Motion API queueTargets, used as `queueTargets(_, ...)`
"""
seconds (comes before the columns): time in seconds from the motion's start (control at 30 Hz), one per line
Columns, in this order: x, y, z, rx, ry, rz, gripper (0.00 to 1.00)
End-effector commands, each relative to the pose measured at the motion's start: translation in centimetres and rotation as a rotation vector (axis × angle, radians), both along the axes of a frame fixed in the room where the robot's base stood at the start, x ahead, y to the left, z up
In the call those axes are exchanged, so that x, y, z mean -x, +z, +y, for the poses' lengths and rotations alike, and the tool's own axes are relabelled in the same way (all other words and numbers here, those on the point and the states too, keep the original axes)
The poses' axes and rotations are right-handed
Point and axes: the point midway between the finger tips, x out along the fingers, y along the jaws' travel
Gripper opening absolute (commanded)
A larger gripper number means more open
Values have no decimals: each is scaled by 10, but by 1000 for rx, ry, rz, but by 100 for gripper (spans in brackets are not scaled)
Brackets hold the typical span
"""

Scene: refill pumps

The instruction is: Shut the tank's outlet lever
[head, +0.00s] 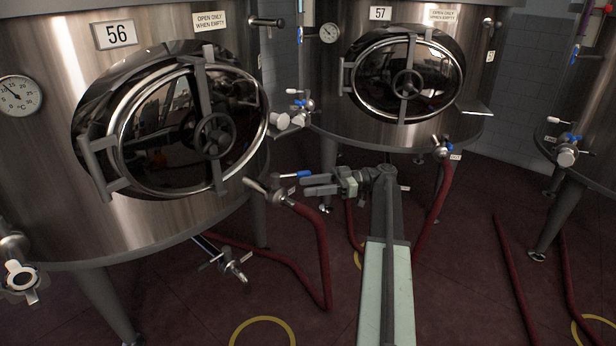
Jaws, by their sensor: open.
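Tank 56 (50,170) is a steel tank on the left with a round manway door. Its outlet valve (272,193) sticks out at the lower right of the tank, with a red hose (322,250) hanging from it. The outlet lever (298,174) has a blue handle and points right from the valve. My gripper (306,185) reaches in from the right, with its fingers pointing left. It is open, with nothing seen held. Its fingertips are close beside the blue handle, just below and right of it; I cannot tell whether they touch.
Another tank (590,100) stands at the right edge. A lower valve (232,265) sits under tank 56.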

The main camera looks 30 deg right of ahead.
Motion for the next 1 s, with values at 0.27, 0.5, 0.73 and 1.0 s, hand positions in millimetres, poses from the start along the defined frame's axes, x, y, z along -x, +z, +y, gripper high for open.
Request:
queueTargets(0.27, 8, 1, 4, 0, 0, 0, 43)
queueTargets(0.5, 1, -14, 35, 24, 19, 110, 2)
queueTargets(0.73, 2, -142, 228, 373, -53, 948, 0)
queueTargets(1.0, 62, -233, 311, 856, -692, 1383, 0)
